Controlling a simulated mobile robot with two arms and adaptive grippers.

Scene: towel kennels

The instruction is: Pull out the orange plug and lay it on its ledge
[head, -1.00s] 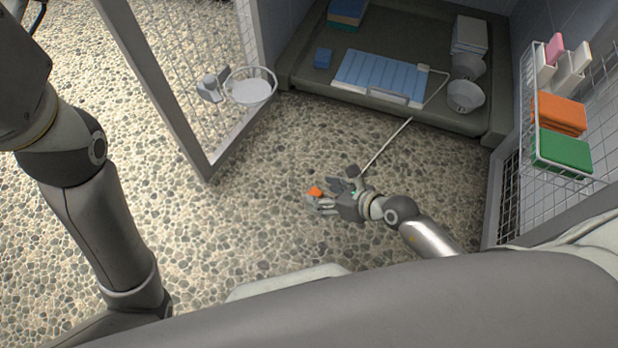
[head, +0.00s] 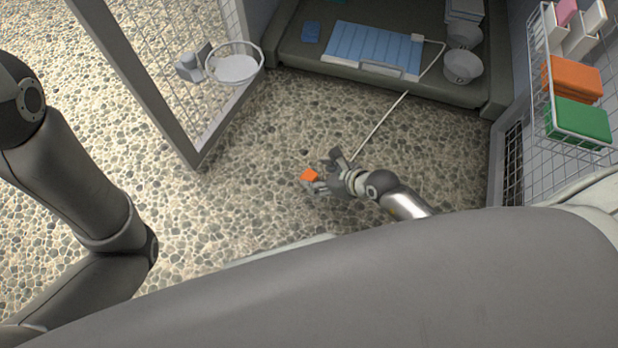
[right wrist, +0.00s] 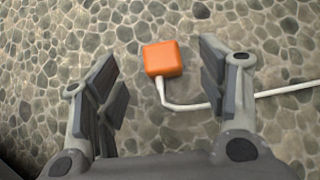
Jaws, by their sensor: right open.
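The orange plug (head: 309,175) shows at the fingertips of my right gripper (head: 320,172) in the head view. In the right wrist view the plug (right wrist: 161,58) is between the two open fingers (right wrist: 162,82), slightly toward their tips, with clear gaps on both sides. A white cord (right wrist: 190,106) leaves the plug and bends away to the right, past the right finger. Pebbled floor is behind the plug; its height above the floor is hard to tell. No socket or plug ledge can be made out. My left arm shows at the left, its gripper out of view.
A blue mat (head: 372,50) lies on a grey bed (head: 285,50) at the back, with metal bowls (head: 463,67) beside it. A mesh door (head: 165,75) with a white bowl stands left. A wire rack (head: 556,128) holds folded towels at right.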

